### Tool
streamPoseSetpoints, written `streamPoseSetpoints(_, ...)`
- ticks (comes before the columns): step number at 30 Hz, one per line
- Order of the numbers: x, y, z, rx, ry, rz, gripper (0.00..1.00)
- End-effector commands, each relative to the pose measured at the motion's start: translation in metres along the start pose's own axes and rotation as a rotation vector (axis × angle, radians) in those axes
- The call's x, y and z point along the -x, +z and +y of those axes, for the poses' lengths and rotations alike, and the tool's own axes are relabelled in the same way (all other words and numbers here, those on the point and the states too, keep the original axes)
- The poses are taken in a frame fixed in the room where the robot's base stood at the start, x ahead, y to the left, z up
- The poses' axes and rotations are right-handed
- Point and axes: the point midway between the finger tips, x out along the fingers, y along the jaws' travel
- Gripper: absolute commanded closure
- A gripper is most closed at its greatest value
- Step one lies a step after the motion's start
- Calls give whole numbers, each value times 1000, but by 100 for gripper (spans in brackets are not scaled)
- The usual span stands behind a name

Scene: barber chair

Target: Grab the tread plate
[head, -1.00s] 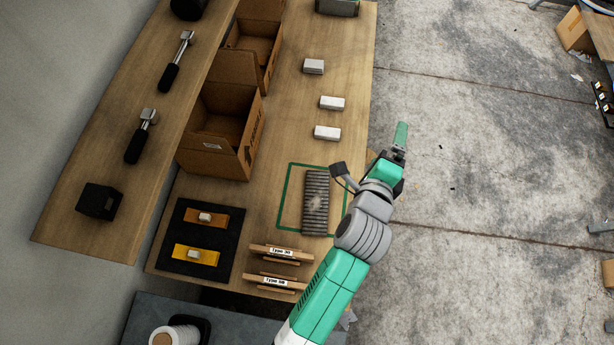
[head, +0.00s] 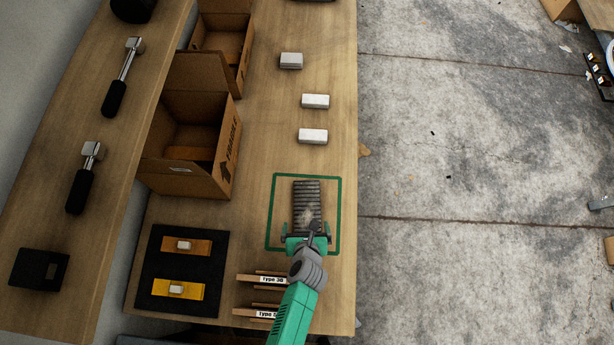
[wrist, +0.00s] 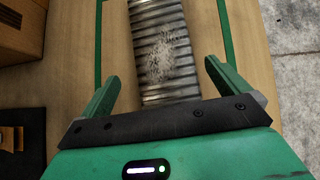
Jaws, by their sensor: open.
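The tread plate (head: 306,201) is a dark grey ribbed metal piece with a pale worn patch. It lies inside a green outlined rectangle on the wooden bench. It also shows in the wrist view (wrist: 163,48), running up from between the fingers. My gripper (head: 305,230) is over the plate's near end. In the wrist view its two green fingers (wrist: 158,82) are spread wide, one on each side of the plate, with a gap on both sides. The plate's near end is hidden behind the gripper body.
An open cardboard box (head: 190,140) stands left of the outline. Several pale blocks (head: 312,136) lie farther back. A black mat (head: 182,271) holds two orange-yellow pieces. Wooden holders labelled Type (head: 262,279) sit at the near left. The bench's right edge drops to concrete floor.

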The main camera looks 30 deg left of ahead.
Motion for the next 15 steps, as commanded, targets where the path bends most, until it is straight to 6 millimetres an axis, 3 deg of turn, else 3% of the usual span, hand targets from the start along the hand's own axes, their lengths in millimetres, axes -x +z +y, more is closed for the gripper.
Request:
streamPoseSetpoints(3,-26,3,-5,2,1,-3,0)
streamPoseSetpoints(6,-40,4,-5,2,1,-2,0)
streamPoseSetpoints(15,-45,6,-5,2,0,-2,0)
